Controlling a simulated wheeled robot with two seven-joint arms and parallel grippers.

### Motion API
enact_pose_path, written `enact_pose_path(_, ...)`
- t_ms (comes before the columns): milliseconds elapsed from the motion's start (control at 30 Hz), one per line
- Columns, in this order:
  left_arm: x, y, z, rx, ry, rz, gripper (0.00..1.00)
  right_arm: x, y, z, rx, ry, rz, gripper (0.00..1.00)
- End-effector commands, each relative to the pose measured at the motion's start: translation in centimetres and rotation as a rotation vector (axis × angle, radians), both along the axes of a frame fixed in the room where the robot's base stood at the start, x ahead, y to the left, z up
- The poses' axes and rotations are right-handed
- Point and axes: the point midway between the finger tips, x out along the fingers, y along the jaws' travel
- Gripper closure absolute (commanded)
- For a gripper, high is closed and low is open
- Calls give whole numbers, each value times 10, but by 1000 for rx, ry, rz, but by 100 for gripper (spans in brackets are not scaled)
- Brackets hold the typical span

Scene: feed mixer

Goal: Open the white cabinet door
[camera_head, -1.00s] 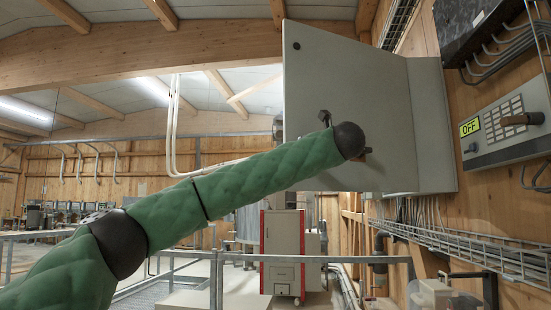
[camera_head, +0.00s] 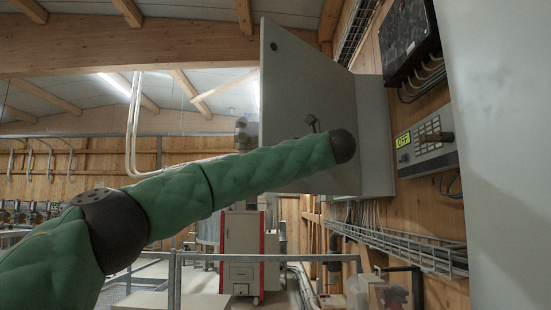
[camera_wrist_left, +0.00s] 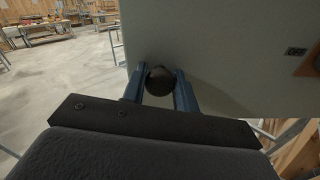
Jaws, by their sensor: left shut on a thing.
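The white cabinet door (camera_head: 292,85) is a pale grey-white panel standing out at an angle from the cabinet body (camera_head: 374,135) on the right wall. In the left wrist view the door (camera_wrist_left: 215,45) fills the upper right. My left gripper (camera_wrist_left: 160,71) has its blue fingers shut on a dark round knob (camera_wrist_left: 159,83) in front of the door. In the head view my green left arm reaches across to the door's lower part, and its black end hides the gripper. A small dark fitting (camera_head: 312,122) shows just above the arm. My right gripper is not in view.
A control box reading OFF (camera_head: 425,143) and a black box (camera_head: 408,38) hang right of the cabinet. A wire cable tray (camera_head: 400,246) runs below. A large grey panel (camera_head: 505,150) stands close at the right edge. A red-and-white machine (camera_head: 243,252) stands behind a metal railing.

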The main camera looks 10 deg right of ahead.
Motion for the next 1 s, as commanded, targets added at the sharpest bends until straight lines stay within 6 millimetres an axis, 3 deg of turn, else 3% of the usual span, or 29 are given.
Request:
enact_pose_path(333,-1,0,3,-1,-4,-1,100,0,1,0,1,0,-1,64)
enact_pose_path(367,-1,0,3,-1,-4,-1,65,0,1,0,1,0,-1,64)
enact_pose_path(433,-1,0,3,-1,-3,0,51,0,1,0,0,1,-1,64)
enact_pose_path(467,-1,0,2,-1,-3,0,50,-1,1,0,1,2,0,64)
enact_pose_path(767,-2,-1,1,0,-1,0,50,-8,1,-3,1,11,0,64)
enact_pose_path(1000,-25,-17,0,0,-2,-2,50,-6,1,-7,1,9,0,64)
